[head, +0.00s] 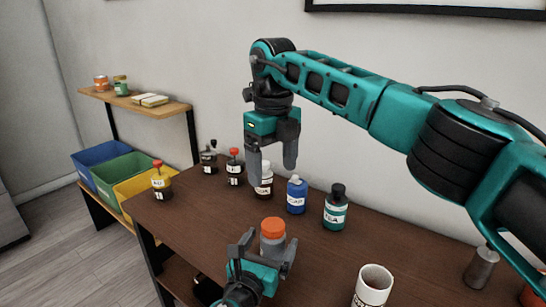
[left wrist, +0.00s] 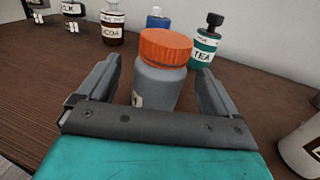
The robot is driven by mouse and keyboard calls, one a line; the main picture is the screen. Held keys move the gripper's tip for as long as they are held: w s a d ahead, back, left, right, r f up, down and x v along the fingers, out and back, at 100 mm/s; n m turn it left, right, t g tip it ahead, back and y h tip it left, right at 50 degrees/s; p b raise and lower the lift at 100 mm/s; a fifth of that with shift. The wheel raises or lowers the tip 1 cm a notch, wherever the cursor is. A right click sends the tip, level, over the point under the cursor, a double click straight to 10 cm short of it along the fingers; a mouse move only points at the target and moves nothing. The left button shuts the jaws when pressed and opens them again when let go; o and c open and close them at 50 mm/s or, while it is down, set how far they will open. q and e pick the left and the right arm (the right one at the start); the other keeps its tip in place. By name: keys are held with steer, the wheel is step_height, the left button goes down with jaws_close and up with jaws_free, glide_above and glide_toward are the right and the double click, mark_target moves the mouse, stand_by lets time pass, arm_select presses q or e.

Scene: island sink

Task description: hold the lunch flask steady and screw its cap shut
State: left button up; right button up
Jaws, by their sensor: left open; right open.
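The lunch flask (head: 272,246) is a grey jar that stands upright on the brown table, with an orange cap (head: 272,227) sitting on top. In the left wrist view the flask (left wrist: 157,84) stands between the open fingers of my left gripper (left wrist: 157,92), with its cap (left wrist: 165,46) above them. A gap shows on each side of the flask. In the head view my left gripper (head: 264,255) is low at the flask. My right gripper (head: 271,165) is open and empty, pointing down, above and behind the flask. I cannot tell how tightly the cap sits.
Several bottles stand along the back, including a blue one (head: 296,195) and a green tea bottle (head: 336,207). A white mug (head: 372,287) stands right of the flask, and a grey cylinder (head: 481,267) is farther right. Coloured bins (head: 120,172) sit on a shelf at left.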

arm_select(q)
steer(key=v, duration=0.8)
steer(key=shift+s+a, duration=0.1)
steer(key=shift+s, duration=0.1)
